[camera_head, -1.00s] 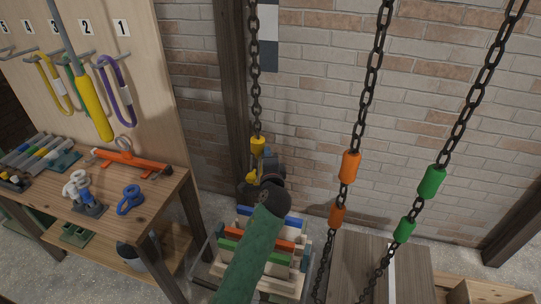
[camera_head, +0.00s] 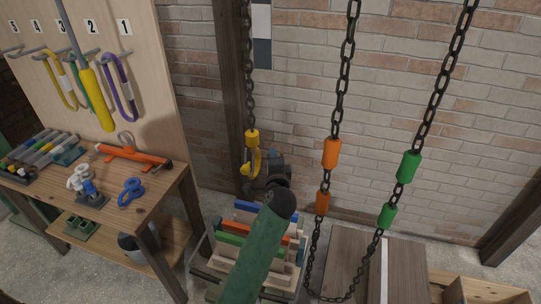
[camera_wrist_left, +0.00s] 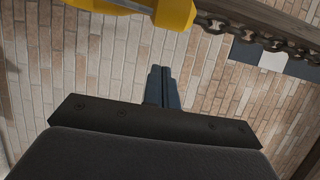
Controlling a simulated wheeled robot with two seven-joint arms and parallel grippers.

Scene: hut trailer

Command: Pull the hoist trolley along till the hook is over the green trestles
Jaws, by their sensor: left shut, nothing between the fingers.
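The yellow hook (camera_head: 252,162) hangs from a dark chain (camera_head: 249,85) left of centre in the head view. My left gripper (camera_head: 264,168) is just right of the hook, partly behind it in the picture; I cannot tell whether they touch. In the left wrist view its fingers (camera_wrist_left: 164,87) are shut and empty, with a yellow part (camera_wrist_left: 175,12) and chain above them. Two chain runs with orange (camera_head: 331,152) and green (camera_head: 409,166) sleeves hang to the right and join in a low loop. The trolley is out of view. My right gripper is not in view.
A workbench (camera_head: 155,190) with tools and a pegboard stands at the left. A rack of coloured boards (camera_head: 232,239) is below my left arm. A wooden box (camera_head: 345,260) with a white stripe stands below the chain loop. A brick wall is behind.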

